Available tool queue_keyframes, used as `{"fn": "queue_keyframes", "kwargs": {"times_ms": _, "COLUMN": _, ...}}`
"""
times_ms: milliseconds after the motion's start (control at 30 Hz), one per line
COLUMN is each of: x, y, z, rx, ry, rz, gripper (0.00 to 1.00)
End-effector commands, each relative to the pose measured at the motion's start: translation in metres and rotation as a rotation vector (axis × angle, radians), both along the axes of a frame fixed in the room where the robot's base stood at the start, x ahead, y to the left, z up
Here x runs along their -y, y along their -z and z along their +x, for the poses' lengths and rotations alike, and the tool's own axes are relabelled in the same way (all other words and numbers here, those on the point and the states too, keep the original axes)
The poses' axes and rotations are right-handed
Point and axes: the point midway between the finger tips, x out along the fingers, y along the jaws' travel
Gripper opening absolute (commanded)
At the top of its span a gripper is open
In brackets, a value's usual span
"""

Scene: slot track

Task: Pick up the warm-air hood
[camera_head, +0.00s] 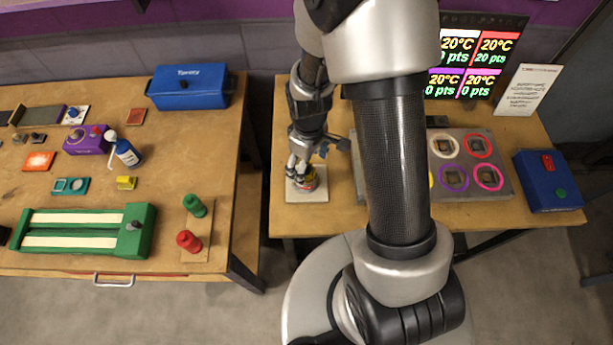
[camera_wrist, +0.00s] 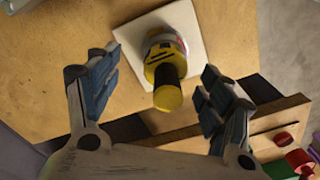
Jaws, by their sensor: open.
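A yellow piece with a black cylindrical neck and a coloured band, which looks like the warm-air hood (camera_wrist: 166,58), stands on a white square pad (camera_wrist: 206,62) in the wrist view. In the head view the hood (camera_head: 310,181) is partly hidden by my gripper, and its pad (camera_head: 307,196) lies at the left end of the right table. My gripper (camera_wrist: 160,82) is open, with one blue-grey finger on each side of the hood in the wrist view. Nothing is between the fingers in a grip. In the head view my gripper (camera_head: 299,172) is just above the hood.
A grey panel with coloured rings (camera_head: 510,189), a blue box with buttons (camera_head: 549,181) and a score screen (camera_head: 470,60) are on the right table. The left table holds a blue box (camera_head: 190,88), a green track fixture (camera_head: 137,240) and red and green pieces (camera_head: 188,241). A gap separates the tables.

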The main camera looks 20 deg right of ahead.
Motion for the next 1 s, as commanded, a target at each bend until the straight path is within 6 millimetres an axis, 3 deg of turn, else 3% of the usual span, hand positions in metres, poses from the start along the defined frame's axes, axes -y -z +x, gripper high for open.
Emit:
{"fn": "queue_keyframes", "kwargs": {"times_ms": 300, "x": -0.005, "y": 0.046, "z": -0.005, "rx": -0.004, "ry": 0.0, "rz": 0.0, "gripper": 0.73}}
{"fn": "queue_keyframes", "kwargs": {"times_ms": 567, "x": -0.005, "y": 0.048, "z": -0.004, "rx": -0.001, "ry": 0.0, "rz": -0.001, "gripper": 0.73}}
{"fn": "queue_keyframes", "kwargs": {"times_ms": 1000, "x": -0.005, "y": 0.048, "z": -0.004, "rx": -0.001, "ry": 0.0, "rz": -0.001, "gripper": 0.45}}
